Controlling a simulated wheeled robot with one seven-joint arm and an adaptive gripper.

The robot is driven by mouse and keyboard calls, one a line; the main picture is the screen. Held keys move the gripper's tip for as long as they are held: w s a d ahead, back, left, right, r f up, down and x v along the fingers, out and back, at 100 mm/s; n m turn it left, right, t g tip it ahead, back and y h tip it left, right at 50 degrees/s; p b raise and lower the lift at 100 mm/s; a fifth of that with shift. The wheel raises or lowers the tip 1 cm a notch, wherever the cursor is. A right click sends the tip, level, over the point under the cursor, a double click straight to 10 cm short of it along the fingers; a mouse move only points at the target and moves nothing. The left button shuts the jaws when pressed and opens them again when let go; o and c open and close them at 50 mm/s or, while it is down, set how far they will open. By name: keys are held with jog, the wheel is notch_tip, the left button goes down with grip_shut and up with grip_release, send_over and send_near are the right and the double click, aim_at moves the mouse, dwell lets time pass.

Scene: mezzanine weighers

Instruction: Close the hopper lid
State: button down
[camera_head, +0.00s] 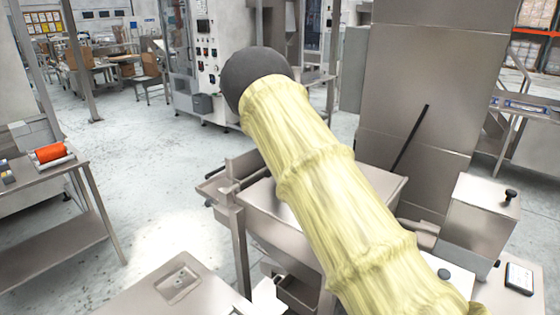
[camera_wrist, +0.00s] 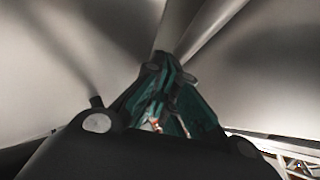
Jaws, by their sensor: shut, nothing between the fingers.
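A steel hopper (camera_head: 280,235) with sloping walls stands in the middle of the head view. My yellow-sleeved arm crosses it and hides much of its top. A flat steel surface (camera_head: 384,183) shows on the right side of the arm at the hopper's top; I cannot tell whether it is the lid or how far the lid is open. My gripper is hidden in the head view. In the wrist view my gripper (camera_wrist: 166,62) is shut and empty, its dark green fingers together close to smooth steel surfaces (camera_wrist: 75,50). Contact cannot be told.
A tall steel cabinet (camera_head: 440,60) with a leaning black rod (camera_head: 410,138) stands behind the hopper. A steel box (camera_head: 480,215) with a black knob stands at right, near a small display (camera_head: 519,278). A side table (camera_head: 45,190) is at left. Open floor (camera_head: 150,165) lies between.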

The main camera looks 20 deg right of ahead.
jog(key=shift+r, duration=0.1)
notch_tip(320, 180, up, 4)
jog(key=p, duration=0.2)
jog(key=shift+r+p, duration=0.2)
jog(key=shift+p, duration=0.1)
jog(key=s+a+r+b, duration=0.3)
jog(key=a+r+b, duration=0.1)
jog(key=a+r, duration=0.2)
jog(key=shift+a+r, duration=0.15)
jog(key=shift+r, duration=0.1)
jog(key=shift+s, duration=0.1)
